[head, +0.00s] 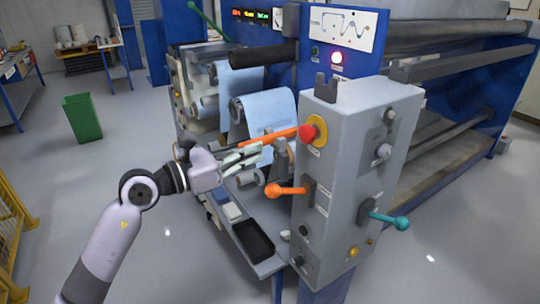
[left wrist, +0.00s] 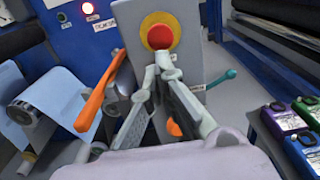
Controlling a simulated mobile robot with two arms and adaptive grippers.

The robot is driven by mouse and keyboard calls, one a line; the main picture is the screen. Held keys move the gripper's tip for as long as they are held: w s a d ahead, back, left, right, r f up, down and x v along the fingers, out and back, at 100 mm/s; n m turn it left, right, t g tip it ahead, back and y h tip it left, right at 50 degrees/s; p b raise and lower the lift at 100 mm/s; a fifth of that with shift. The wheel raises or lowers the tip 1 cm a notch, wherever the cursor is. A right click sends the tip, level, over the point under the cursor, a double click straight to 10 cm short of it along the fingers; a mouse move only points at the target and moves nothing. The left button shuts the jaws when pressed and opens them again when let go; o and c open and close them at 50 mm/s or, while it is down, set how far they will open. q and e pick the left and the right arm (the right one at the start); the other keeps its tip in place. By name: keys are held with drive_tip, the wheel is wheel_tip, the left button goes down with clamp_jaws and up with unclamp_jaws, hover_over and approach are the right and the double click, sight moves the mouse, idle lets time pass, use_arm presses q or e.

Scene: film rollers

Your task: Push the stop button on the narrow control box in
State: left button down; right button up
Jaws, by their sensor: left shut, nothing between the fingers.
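The narrow grey control box (head: 345,185) stands upright at the centre right of the head view. Its red stop button (head: 306,133) sits in a yellow ring high on the box's left face. In the left wrist view the button (left wrist: 160,37) is straight ahead, near the top. My left gripper (head: 260,150) is shut and empty, left of the button and a little lower in the head view. In the left wrist view its fingertips (left wrist: 162,66) come together just below the button. A gap shows between fingertips and button in the head view. My right gripper is not in view.
An orange bar (head: 268,137) runs close beside my left fingers. An orange-knobbed lever (head: 285,191) sticks out below the button, and a teal lever (head: 390,220) sticks out on the right. A black tray (head: 253,238) lies below my gripper. Open floor is on the left.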

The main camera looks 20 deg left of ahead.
use_arm(q)
drive_tip(key=v, duration=0.2)
drive_tip(key=shift+s+r, duration=0.15)
drive_tip(key=shift+s, duration=0.2)
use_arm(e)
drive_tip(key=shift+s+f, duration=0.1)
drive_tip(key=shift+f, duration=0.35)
use_arm(q)
drive_tip(key=shift+a, duration=0.1)
